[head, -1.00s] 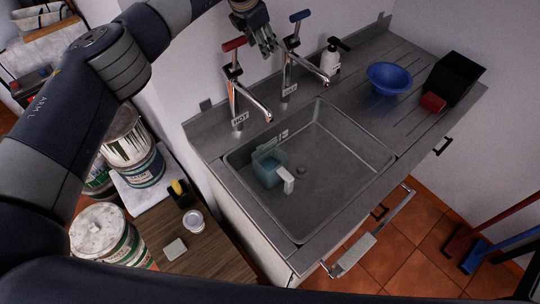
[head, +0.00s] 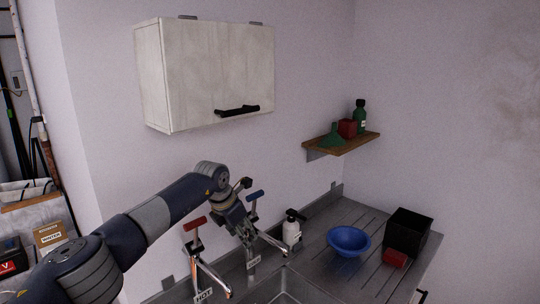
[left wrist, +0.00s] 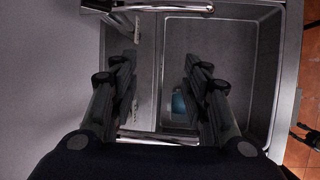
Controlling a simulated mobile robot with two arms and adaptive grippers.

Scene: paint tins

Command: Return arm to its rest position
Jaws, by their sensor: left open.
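My left arm (head: 165,212) reaches in from the left in the head view. Its gripper (head: 244,229) points down near the two taps, close to the blue-handled one. In the left wrist view the gripper (left wrist: 162,65) is open, with nothing between its fingers, above the left side of the sink (left wrist: 230,60). A teal container (left wrist: 178,104) in the sink is partly hidden behind a finger. My right gripper is in neither view.
The red-handled tap (head: 195,235) and blue-handled tap (head: 252,240) stand close to the arm. A soap bottle (head: 292,232), blue bowl (head: 349,241), black box (head: 408,233) and red block (head: 395,258) sit rightward. A wall cabinet (head: 205,75) and shelf (head: 342,145) are above.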

